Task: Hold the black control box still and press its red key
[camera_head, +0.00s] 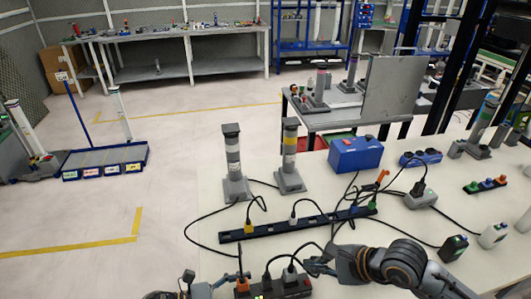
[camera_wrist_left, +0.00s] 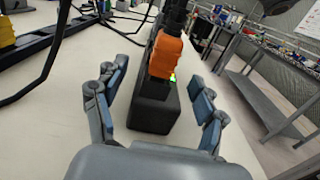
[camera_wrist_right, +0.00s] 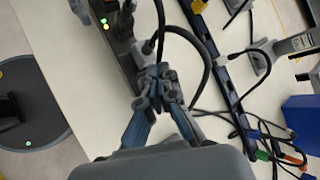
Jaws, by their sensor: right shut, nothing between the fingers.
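The black control box (camera_head: 292,287) is a long black block at the bottom edge of the head view, with plugs and cables on top. Its end with an orange plug (camera_wrist_left: 165,55) stands between the fingers of my left gripper (camera_wrist_left: 155,95), which is open, with gaps on both sides.
A longer black power strip (camera_head: 290,225) with cables lies behind the box. Two grey posts (camera_head: 232,160), a blue case (camera_head: 355,153) and small black (camera_head: 453,248) and white boxes (camera_head: 493,235) stand on the white table (camera_head: 215,215). Loose cables loop near my right gripper.

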